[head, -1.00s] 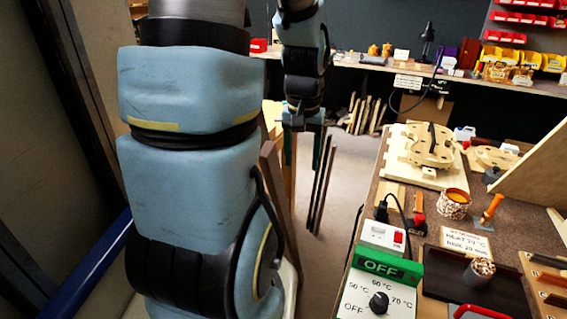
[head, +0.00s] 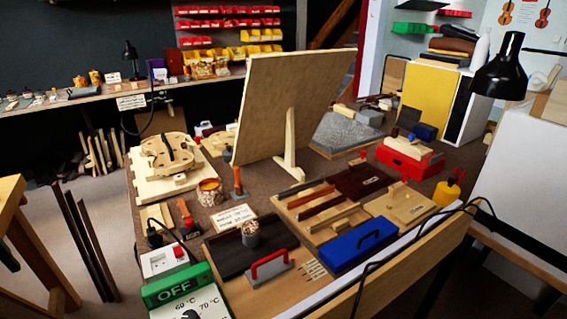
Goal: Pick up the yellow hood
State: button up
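I cannot tell for certain which thing is the yellow hood. A small rounded yellow object (head: 447,194) with a red and dark top stands at the right end of the bench, near its front edge. A larger flat yellow panel (head: 423,103) stands upright at the back right, beside a white cabinet side. My gripper is not in view, so its state does not show.
A tall board (head: 290,105) on a prop stands mid-bench. A blue case (head: 350,246), a red box (head: 410,160) and wooden trays (head: 325,208) crowd the bench (head: 400,270). A black lamp (head: 501,75) overhangs at right. The heater control box (head: 180,290) reads OFF.

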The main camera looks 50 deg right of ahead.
aim_at(445, 193)
jog(key=k+z, duration=0.15)
jog(key=k, duration=0.3)
jog(key=k+l+z, duration=0.1)
jog(key=l, duration=0.25)
jog(key=k+l, duration=0.15)
jog(key=l, duration=0.2)
jog(key=k+l+z, duration=0.15)
jog(key=l, duration=0.25)
jog(key=l+z, duration=0.1)
jog(key=l, duration=0.25)
jog(key=k, duration=0.05)
